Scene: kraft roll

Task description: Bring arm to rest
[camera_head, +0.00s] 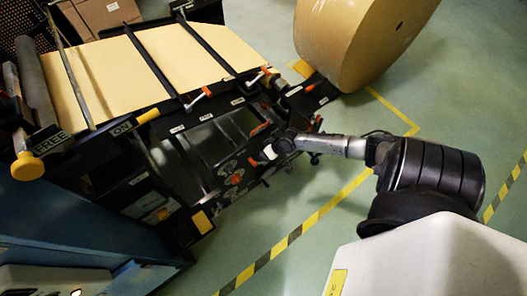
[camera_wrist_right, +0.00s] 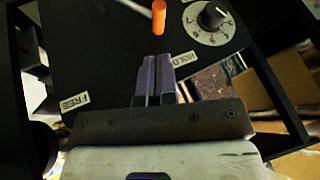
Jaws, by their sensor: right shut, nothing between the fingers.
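My right arm reaches in from the right in the head view, and its gripper (camera_head: 268,153) is at the near side of the black machine frame (camera_head: 185,98). In the right wrist view the two fingers (camera_wrist_right: 156,70) are together and hold nothing. They point at a black panel (camera_wrist_right: 105,55) with FREE and HOLD labels. An orange-tipped lever (camera_wrist_right: 159,17) is just beyond the fingertips, and a numbered dial (camera_wrist_right: 210,17) is to its right. I cannot tell the exact gap to the panel. My left gripper is not in view.
A large kraft roll (camera_head: 345,35) stands behind the arm on the green floor. Kraft sheet (camera_head: 185,55) lies across the machine. A yellow knob (camera_head: 27,167) sits at its left. Yellow-black floor tape (camera_head: 307,222) crosses open floor below the arm.

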